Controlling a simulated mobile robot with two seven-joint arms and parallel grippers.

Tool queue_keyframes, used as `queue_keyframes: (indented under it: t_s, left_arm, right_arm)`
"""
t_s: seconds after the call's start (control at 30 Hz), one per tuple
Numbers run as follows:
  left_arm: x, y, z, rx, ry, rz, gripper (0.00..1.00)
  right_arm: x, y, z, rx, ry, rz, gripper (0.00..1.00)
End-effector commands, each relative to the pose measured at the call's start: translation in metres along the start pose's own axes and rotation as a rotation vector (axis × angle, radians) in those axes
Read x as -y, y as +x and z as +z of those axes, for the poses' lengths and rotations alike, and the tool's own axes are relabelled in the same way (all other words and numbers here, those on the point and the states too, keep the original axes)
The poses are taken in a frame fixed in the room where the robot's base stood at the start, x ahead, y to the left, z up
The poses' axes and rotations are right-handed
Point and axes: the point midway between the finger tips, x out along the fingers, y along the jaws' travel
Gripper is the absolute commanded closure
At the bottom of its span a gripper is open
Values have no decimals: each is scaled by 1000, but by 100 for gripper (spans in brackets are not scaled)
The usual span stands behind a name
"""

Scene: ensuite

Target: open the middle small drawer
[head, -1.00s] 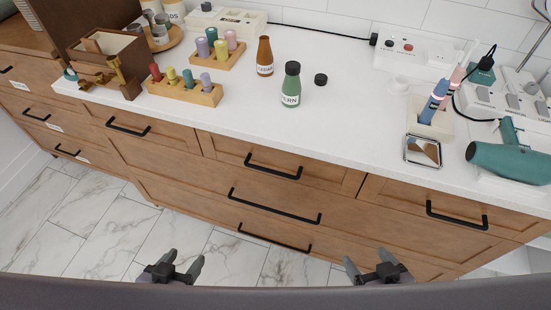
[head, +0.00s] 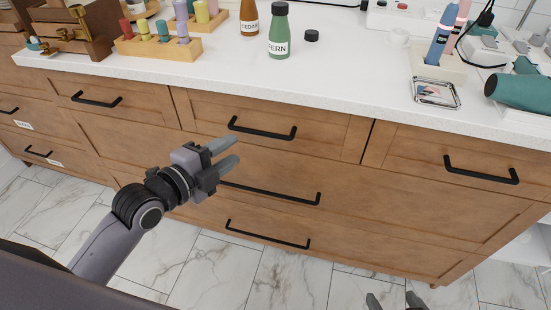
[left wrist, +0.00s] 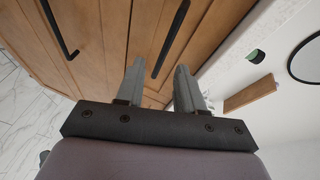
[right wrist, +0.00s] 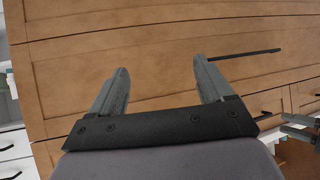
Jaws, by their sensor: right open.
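The middle small drawer (head: 330,131) is in the top row of the wooden cabinet and looks closed. Its black bar handle (head: 262,129) is fully visible in the head view. My left gripper (head: 230,152) is open and empty, just below and left of that handle, its fingers pointing toward it. In the left wrist view a black handle (left wrist: 172,40) lies ahead between the open fingers (left wrist: 158,78), apart from them. My right gripper (head: 394,300) is low at the bottom edge of the head view; it is open and empty in the right wrist view (right wrist: 160,78).
Small drawers flank it, with a left handle (head: 96,99) and a right handle (head: 481,170). Wider drawers below have handles (head: 290,198) and (head: 268,236). The white countertop (head: 340,70) above holds bottles, a peg block (head: 160,46) and a teal hair dryer (head: 518,91).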

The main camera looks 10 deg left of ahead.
Motion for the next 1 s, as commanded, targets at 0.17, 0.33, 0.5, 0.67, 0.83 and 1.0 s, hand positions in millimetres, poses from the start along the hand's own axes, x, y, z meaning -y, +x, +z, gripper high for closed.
queue_keyframes:
  t_s: [0.17, 0.33, 0.5, 0.67, 0.83, 1.0]
  left_arm:
    - [5, 6, -1, -21, 115, -23, 63]
    - [8, 19, -1, -21, 121, -26, 63]
    - [8, 44, -1, -21, 119, -26, 63]
    - [8, 64, -2, -21, 118, -25, 63]
    - [8, 74, -2, -22, 120, -24, 63]
    - [8, 76, -2, -22, 121, -22, 63]
  right_arm:
    - [1, 7, 4, -7, -1, -6, 20]
    - [3, 8, 1, -16, -3, -9, 20]
    - [5, 10, -1, -28, -7, -15, 20]
    - [8, 10, -4, -39, -9, -20, 20]
    - [9, 11, -4, -39, -8, -21, 20]
    - [10, 10, -5, -39, -8, -22, 20]
